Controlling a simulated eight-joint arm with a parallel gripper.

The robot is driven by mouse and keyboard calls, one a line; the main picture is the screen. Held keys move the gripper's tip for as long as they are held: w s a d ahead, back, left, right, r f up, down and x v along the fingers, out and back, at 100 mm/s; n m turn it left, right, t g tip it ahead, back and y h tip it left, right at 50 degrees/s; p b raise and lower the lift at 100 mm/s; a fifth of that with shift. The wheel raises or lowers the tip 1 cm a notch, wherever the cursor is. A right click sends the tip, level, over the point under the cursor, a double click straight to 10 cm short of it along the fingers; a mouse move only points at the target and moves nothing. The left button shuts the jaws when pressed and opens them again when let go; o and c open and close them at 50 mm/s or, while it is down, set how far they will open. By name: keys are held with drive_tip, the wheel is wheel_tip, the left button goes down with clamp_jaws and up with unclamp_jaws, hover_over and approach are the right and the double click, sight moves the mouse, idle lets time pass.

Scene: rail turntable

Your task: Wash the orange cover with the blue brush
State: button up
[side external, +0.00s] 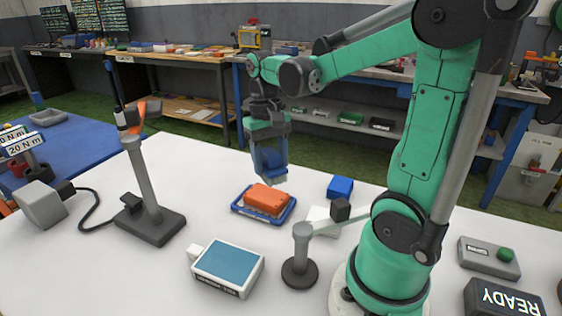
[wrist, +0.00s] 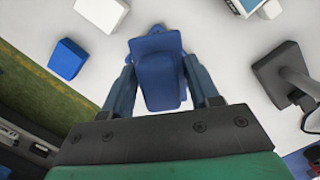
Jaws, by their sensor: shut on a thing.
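The orange cover (side external: 267,198) lies flat in a shallow blue tray (side external: 240,210) on the white table in the side external view. My gripper (side external: 270,165) points down above the cover, with its jaws shut on the blue brush (wrist: 158,82). In the wrist view the brush sits between the two fingers of my gripper (wrist: 160,90). In the side external view, a paler band at the brush's lower end hangs a little above the cover's far side, apparently apart from it. The cover cannot be made out in the wrist view; the brush and gripper block much of the middle.
A blue block (side external: 340,187) and a pale block (side external: 320,220) lie right of the tray. A small stand (side external: 300,258) and a blue-topped box (side external: 228,268) are nearer the camera. A grey post (side external: 146,190) stands left. The table between post and tray is clear.

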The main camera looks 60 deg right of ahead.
drive_tip(key=s+d+m, duration=0.1)
drive_tip(key=d, duration=0.2)
hover_over(283, 200)
drive_tip(key=shift+f, duration=2.6)
wheel_tip(283, 200, down, 2)
drive_tip(key=shift+w+f, duration=0.15)
drive_tip(key=shift+f, duration=0.1)
drive_tip(key=shift+w+f, duration=0.1)
drive_tip(key=shift+w, duration=0.75)
drive_tip(key=shift+c, duration=0.5)
drive_tip(key=shift+w+d, duration=0.15)
drive_tip(key=shift+w, duration=1.55)
drive_tip(key=shift+w+d, duration=0.15)
drive_tip(key=shift+w, duration=1.5)
drive_tip(key=shift+s+a, duration=0.2)
drive_tip(key=shift+s, duration=2)
drive_tip(key=shift+s+a, duration=0.15)
drive_tip(key=shift+s, duration=2)
wheel_tip(283, 200, up, 8)
drive_tip(key=shift+f, duration=0.15)
